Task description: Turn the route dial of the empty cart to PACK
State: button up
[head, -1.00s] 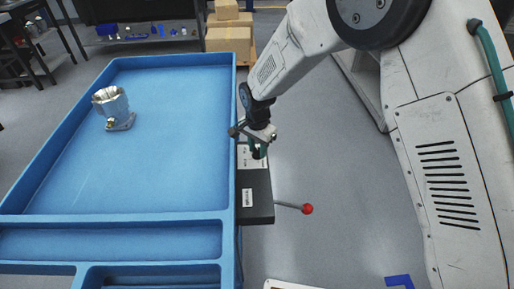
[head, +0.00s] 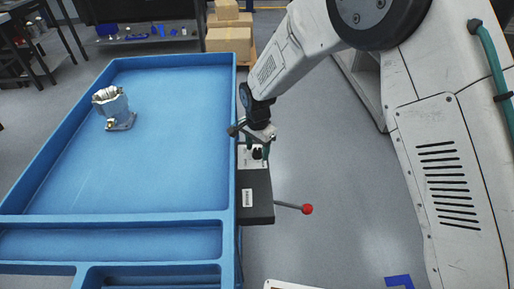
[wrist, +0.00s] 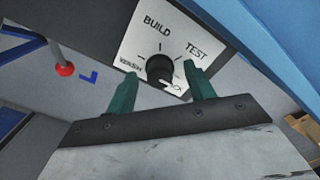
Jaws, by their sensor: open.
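The route dial is a black knob (wrist: 159,68) on a white plate (head: 246,161), set on a dark box (head: 258,208) along the right side of the blue cart (head: 228,120). In the wrist view the plate reads BUILD at the top, TEST at right and a blurred word at left. Letters ending in CK show below the knob, partly hidden; a white mark on the knob's lower side faces them. My gripper (wrist: 161,76) is open, with one green finger on each side of the knob, apart from it. A metal housing (head: 113,108) stands on the cart.
A lever with a red ball (head: 307,209) sticks out to the right of the dark box and shows in the wrist view (wrist: 65,69). Cardboard boxes (head: 229,40) are stacked at the back. Grey floor is clear right of the box.

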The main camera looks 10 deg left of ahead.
aim_at(258, 152)
jog(key=shift+r, duration=0.1)
notch_tip(258, 152, up, 8)
jog(key=shift+f, duration=0.2)
dwell(0.5)
jog(key=shift+s+d+f+n, duration=0.15)
jog(key=shift+s+d+n, duration=0.15)
jog(key=shift+n, duration=0.4)
jog(key=s+d+r+n, duration=0.1)
jog(key=s+d+r, duration=0.6)
jog(key=s+d, duration=0.3)
jog(key=s+d+r+n+t, duration=0.1)
jog(key=s+d+r, duration=0.6)
jog(key=d, duration=0.8)
jog(key=s+d+r+n, duration=0.2)
jog(key=s+d+r, duration=0.6)
jog(key=s+d, duration=0.4)
jog(key=shift+s+d+n, duration=0.35)
jog(key=shift+s+n, duration=0.05)
jog(key=shift+s, duration=0.35)
